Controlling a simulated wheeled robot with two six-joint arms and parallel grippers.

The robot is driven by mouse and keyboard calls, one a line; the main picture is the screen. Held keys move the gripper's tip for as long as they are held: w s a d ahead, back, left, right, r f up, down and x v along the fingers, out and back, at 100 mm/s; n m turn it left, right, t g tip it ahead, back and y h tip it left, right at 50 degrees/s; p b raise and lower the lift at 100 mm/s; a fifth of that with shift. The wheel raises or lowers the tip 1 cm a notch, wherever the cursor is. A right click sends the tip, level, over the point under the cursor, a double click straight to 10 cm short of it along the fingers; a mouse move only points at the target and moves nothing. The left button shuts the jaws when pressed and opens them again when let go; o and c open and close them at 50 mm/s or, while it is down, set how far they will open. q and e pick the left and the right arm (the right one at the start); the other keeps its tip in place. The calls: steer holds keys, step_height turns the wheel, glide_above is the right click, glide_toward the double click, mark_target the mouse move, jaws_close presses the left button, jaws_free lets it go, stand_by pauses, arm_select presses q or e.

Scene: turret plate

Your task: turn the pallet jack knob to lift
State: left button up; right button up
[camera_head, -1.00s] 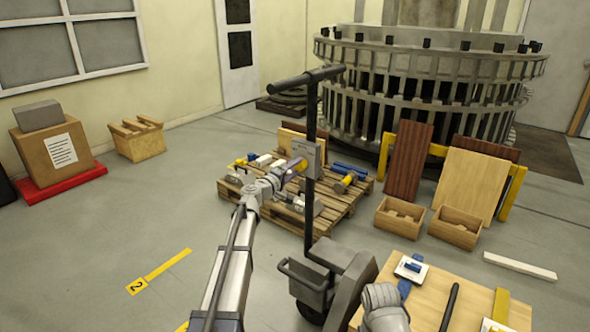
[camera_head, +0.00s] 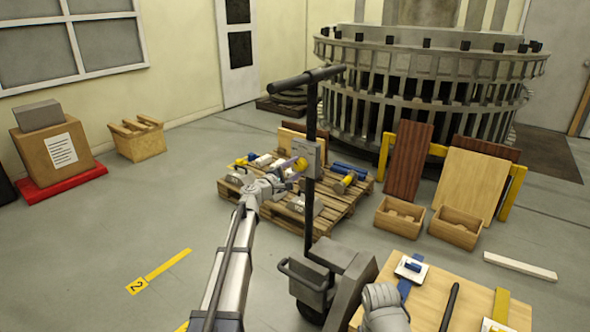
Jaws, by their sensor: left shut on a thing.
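The pallet jack (camera_head: 311,120) stands upright in the middle, with a dark T-shaped handle and a grey box (camera_head: 313,152) on its post. A yellow knob (camera_head: 300,164) shows at the left side of that box. My left gripper (camera_head: 297,167) reaches up from below and is shut on the knob. Its fingers partly cover the knob, so the knob's exact setting cannot be read.
Behind the post is a wooden pallet (camera_head: 343,210) with tools and parts. A wooden board (camera_head: 425,275) with several items is at the lower right. Two wooden boxes stand right of the pallet. The floor at left is mostly clear.

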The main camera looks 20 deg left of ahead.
stand_by(0.5)
arm_select(q)
steer(key=o, duration=1.4)
steer(key=shift+c, duration=0.2)
steer(key=shift+s, duration=0.1)
steer(key=v, duration=0.7)
steer(key=shift+s+a, duration=0.15)
steer(key=shift+s, duration=0.1)
steer(key=x, duration=0.8)
steer(key=shift+w, duration=0.1)
steer(key=shift+s, duration=0.2)
